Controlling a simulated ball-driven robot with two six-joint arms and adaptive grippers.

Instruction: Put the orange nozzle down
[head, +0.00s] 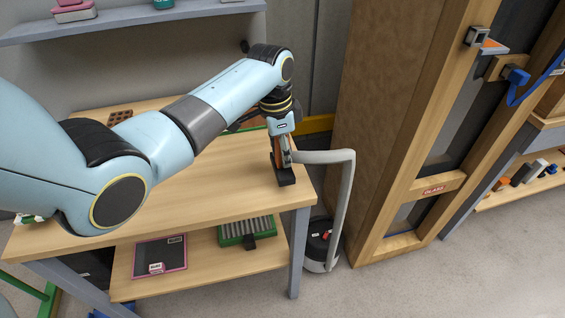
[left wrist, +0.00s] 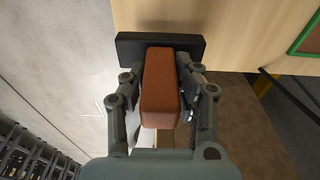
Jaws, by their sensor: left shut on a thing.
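The orange nozzle (head: 276,152) has an orange-brown body and a wide black foot (head: 285,176). My left gripper (head: 280,140) is shut on its body, one finger on each side. In the left wrist view the orange nozzle (left wrist: 160,88) sits between the fingers of my left gripper (left wrist: 160,100), with the black foot beyond it. The foot is at the right edge of the wooden tabletop (head: 215,185), partly past the edge in the wrist view. I cannot tell whether it touches the top. My right gripper is not in view.
A grey hose (head: 345,195) runs from near the nozzle down to a dark round vacuum unit (head: 320,245) on the floor beside the table. A wooden frame structure (head: 385,120) stands on the right. A lower shelf (head: 205,268) holds a dark panel and a green tray. The tabletop's front is clear.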

